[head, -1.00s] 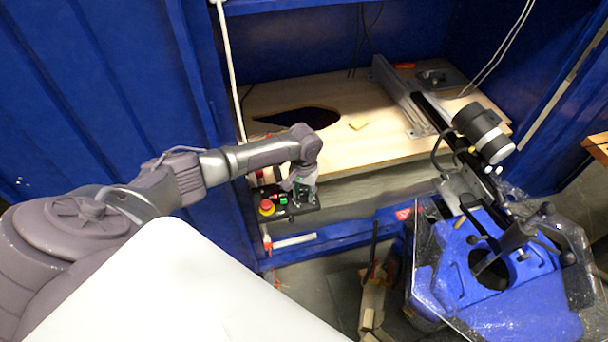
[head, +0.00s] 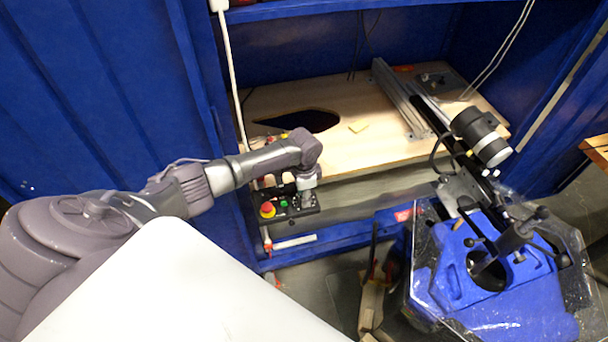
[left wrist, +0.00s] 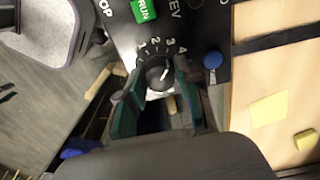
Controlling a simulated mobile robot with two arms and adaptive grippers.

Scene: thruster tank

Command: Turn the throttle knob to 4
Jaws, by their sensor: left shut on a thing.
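The throttle knob (left wrist: 157,73) is a round dark knob on a black control panel (head: 298,212), with a white scale from 1 to 4 around its upper side. A light mark on the knob seems to point up and right, toward the 3 to 4 side; the exact reading is unclear. My left gripper (left wrist: 157,88) is shut on the knob, one finger on each side. In the head view my left gripper (head: 306,196) is over the right part of the panel and hides the knob. My right gripper is not in view.
A red emergency stop (head: 267,209) and a green button (head: 284,203) are on the panel, left of my gripper. A blue knob (left wrist: 212,60) is close to the right finger. A wooden board (head: 350,100) lies behind. A blue machine (head: 530,290) stands at right.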

